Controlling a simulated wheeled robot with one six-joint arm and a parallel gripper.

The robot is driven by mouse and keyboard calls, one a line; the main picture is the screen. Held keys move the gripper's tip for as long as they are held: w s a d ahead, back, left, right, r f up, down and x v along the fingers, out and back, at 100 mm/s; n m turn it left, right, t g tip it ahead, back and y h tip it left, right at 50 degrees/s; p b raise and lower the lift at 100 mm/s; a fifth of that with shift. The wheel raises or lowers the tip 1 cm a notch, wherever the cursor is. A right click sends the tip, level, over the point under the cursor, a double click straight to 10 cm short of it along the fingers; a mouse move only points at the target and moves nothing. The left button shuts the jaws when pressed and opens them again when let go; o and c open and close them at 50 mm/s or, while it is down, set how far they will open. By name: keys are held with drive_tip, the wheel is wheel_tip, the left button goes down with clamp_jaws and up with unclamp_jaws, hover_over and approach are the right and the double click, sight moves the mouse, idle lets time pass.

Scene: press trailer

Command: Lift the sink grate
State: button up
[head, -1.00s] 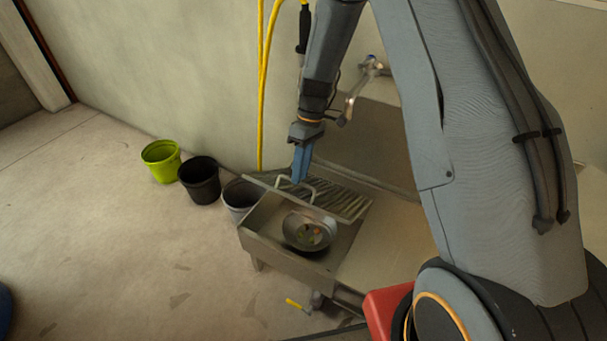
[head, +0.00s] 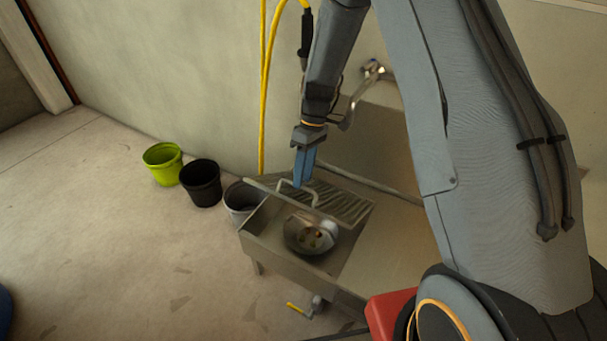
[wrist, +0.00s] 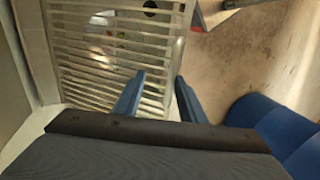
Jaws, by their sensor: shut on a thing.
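The sink grate (head: 346,208) is a slatted metal rack with a raised loop handle. In the head view it lies over the back part of the metal sink (head: 268,237), tilted. My gripper (head: 299,182) points down at the grate's upper left part, with its blue fingers shut on the grate. In the wrist view the grate (wrist: 105,75) fills the upper left, its side rail running down to between my fingers (wrist: 160,92). The exact place of contact is hidden.
A round metal pan (head: 309,236) sits in the sink. A green bucket (head: 163,164), a black bucket (head: 201,183) and a grey bucket (head: 240,199) stand to the left. A tap (head: 366,82) and yellow hose (head: 264,90) are on the wall behind.

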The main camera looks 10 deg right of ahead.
drive_tip(key=shift+w, duration=0.2)
drive_tip(key=v, duration=0.7)
drive_tip(key=shift+r, duration=0.45)
drive_tip(key=shift+s+d, duration=0.1)
drive_tip(key=s+d+r+m+p, duration=0.1)
drive_tip(key=s+r+m+p, duration=0.1)
drive_tip(key=s+r, duration=0.4)
drive_tip(key=s+d+r+m+t+h+p, duration=0.1)
drive_tip(key=s+d+r+m+p, duration=0.1)
drive_tip(key=s+r, duration=0.4)
drive_tip(key=shift+s+d+r+m+p, duration=0.3)
drive_tip(key=shift+r+m+p, duration=0.3)
drive_tip(key=shift+p, duration=0.65)
drive_tip(key=s+d+r+m+p, duration=0.1)
drive_tip(key=s+r, duration=0.1)
drive_tip(key=s, duration=0.2)
drive_tip(key=s+r+m+t+p, duration=0.1)
drive_tip(key=s+r+m+p, duration=0.1)
drive_tip(key=s, duration=0.3)
drive_tip(key=s+d+r+m+h+p, duration=0.1)
drive_tip(key=s+r+p, duration=0.1)
drive_tip(key=s+r, duration=0.2)
drive_tip(key=shift+s+d+m+t, duration=0.3)
drive_tip(key=shift+s+d+t, duration=0.1)
drive_tip(key=shift+s, duration=0.3)
drive_tip(key=shift+c, duration=0.4)
drive_tip(key=shift+s, duration=0.3)
clamp_jaws()
